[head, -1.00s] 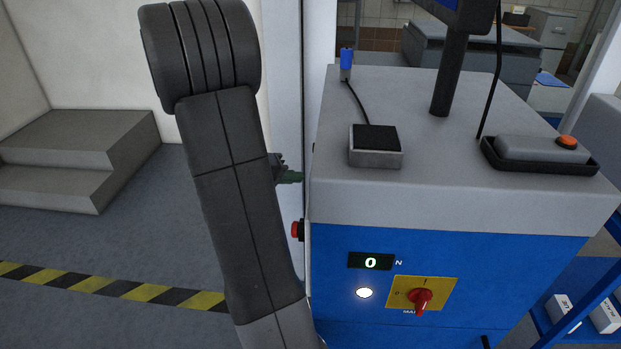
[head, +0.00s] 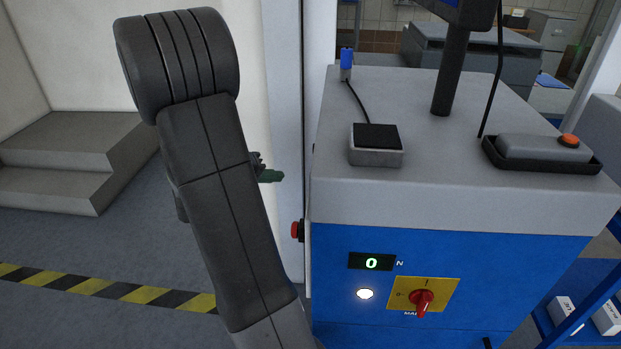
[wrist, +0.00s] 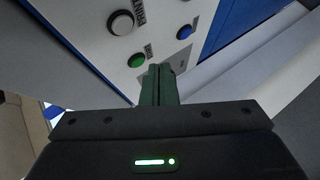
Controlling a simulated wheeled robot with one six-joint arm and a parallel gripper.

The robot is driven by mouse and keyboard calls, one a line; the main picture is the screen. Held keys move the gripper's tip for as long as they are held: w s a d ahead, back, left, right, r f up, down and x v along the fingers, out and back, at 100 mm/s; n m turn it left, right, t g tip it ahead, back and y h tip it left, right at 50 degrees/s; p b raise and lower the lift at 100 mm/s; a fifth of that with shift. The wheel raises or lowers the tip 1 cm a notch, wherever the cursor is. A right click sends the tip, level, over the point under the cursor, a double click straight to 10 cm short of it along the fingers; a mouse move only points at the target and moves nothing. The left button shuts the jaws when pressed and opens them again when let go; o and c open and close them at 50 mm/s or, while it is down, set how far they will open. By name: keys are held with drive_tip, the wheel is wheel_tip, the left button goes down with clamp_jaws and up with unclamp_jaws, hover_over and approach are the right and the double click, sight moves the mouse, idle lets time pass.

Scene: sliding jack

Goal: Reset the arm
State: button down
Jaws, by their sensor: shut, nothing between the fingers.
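My gripper (head: 272,176) shows in the head view as green fingertips sticking out to the right from behind my dark arm, left of the machine's side. In the wrist view its green fingers (wrist: 159,84) are together, with nothing between them. Beyond them is a panel (wrist: 183,60) with a grey button (wrist: 120,22), a green button (wrist: 137,60) and a blue button (wrist: 185,32). The green button lies just left of the fingertips in that view. I cannot tell the gap between fingers and panel. Most of my gripper is hidden behind my arm in the head view.
The blue and grey machine (head: 450,195) stands close on the right, with a red button (head: 297,230) on its left side. A red rotary switch (head: 422,302) and a display reading 0 (head: 371,262) are on its front. Grey steps (head: 70,160) and open floor lie left.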

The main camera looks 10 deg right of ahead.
drive_tip(key=d+p, duration=0.1)
drive_tip(key=p, duration=0.4)
drive_tip(key=shift+s+d+r, duration=0.15)
drive_tip(key=shift+d+r, duration=0.15)
drive_tip(key=shift+d, duration=0.05)
drive_tip(key=shift+a+p, duration=0.1)
drive_tip(key=shift+p, duration=0.8)
drive_tip(key=a, duration=0.1)
drive_tip(key=a+b, duration=0.1)
drive_tip(key=a, duration=0.1)
drive_tip(key=w+a+b, duration=0.1)
drive_tip(key=a, duration=0.1)
drive_tip(key=shift+a+f, duration=0.15)
drive_tip(key=shift+f, duration=0.15)
